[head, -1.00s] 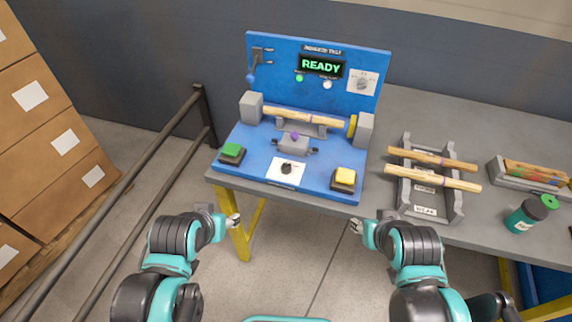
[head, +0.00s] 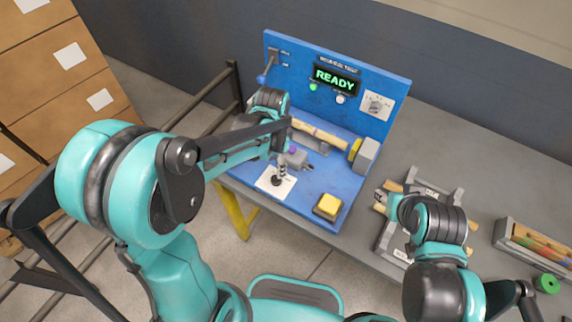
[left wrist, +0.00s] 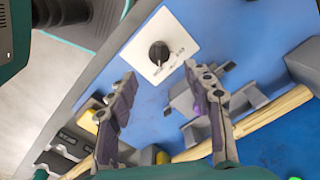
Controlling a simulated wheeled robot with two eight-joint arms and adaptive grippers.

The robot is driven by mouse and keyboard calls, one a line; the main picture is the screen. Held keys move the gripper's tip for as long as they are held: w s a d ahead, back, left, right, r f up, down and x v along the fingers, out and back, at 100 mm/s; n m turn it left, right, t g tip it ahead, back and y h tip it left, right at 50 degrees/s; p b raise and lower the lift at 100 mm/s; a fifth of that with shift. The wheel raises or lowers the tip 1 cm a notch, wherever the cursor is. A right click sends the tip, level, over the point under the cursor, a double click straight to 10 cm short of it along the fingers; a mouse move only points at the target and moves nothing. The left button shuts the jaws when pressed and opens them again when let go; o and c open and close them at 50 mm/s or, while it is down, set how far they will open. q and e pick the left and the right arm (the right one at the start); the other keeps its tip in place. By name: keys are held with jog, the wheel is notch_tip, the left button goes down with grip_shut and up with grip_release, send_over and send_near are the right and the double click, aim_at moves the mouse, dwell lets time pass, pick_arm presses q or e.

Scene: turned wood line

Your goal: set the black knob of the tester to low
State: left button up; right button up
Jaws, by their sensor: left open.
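The blue tester (head: 330,205) stands on the bench, its screen reading READY. Its black knob (head: 278,181) sits on a white plate on the front deck. In the left wrist view the knob (left wrist: 159,53) lies just beyond and between the fingertips, with small printed labels beside it that I cannot read surely. My left gripper (head: 283,164) is over the deck close to the knob; in the left wrist view (left wrist: 160,74) its fingers are apart and empty. My right gripper (head: 382,198) is by the grey rack; its fingers are too small to judge.
A wooden spindle (head: 320,134) lies across the tester behind the knob. A yellow button (head: 328,206) is to the knob's right. A second dial (head: 376,105) is on the back panel.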

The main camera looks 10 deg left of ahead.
aim_at(276, 177)
pick_arm(q)
notch_tip(276, 177, down, 8)
jog(key=b, duration=0.2)
jog(key=shift+s+r+b, duration=0.1)
jog(key=shift+b, duration=0.3)
jog(key=c, duration=1.2)
